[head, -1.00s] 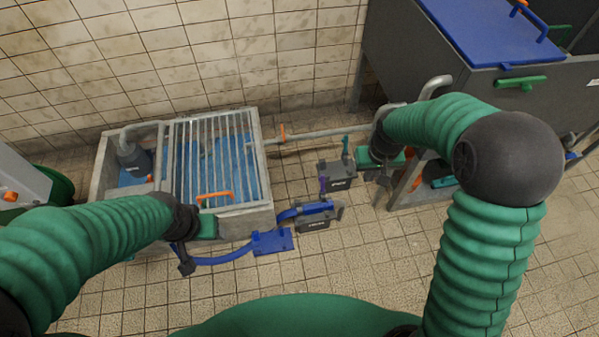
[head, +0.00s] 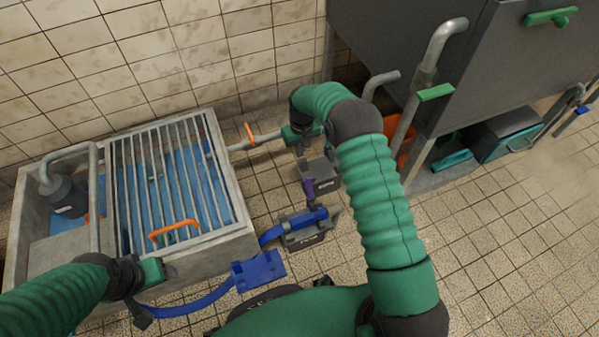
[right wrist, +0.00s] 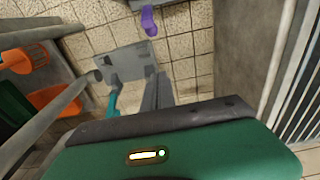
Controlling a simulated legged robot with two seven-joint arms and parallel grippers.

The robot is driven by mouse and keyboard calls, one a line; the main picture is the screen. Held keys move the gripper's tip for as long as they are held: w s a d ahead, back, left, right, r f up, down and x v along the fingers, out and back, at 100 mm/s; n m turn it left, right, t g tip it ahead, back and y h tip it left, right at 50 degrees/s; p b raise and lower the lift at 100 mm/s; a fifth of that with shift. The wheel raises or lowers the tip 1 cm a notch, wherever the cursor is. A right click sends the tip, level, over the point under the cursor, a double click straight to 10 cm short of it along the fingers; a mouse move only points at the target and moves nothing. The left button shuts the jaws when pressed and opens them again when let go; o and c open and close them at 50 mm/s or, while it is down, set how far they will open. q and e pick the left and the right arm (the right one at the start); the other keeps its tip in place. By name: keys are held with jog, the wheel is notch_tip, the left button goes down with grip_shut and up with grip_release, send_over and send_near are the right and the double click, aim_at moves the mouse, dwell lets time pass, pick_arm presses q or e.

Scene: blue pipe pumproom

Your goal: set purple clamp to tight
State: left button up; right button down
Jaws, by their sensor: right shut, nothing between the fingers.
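The purple clamp lever (head: 309,188) stands up between the two grey boxes on the floor, near the end of the blue pipe. It also shows at the top of the right wrist view (right wrist: 149,20). My right gripper (head: 301,147) is above the rear grey box, a little behind the purple lever and apart from it. Its dark fingers (right wrist: 158,92) are shut and empty, with the lever beyond them. My left gripper (head: 142,316) hangs in front of the tank beside the blue hose; its fingers are too small to read.
The front grey box (head: 306,235) carries a blue pipe (head: 300,220). A teal handle (right wrist: 113,96) is beside my right fingers. The grated tank (head: 240,222) stands left; a dark cabinet (head: 440,70) and grey pipes stand right. Tiled floor is free at lower right.

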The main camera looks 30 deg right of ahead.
notch_tip(320, 180, down, 10)
jog(key=b, duration=0.7)
jog(key=s+b, duration=0.1)
jog(key=s+r, duration=0.1)
jog(key=s, duration=0.1)
jog(key=shift+s+a+b, duration=0.1)
jog(key=shift+b, duration=0.25)
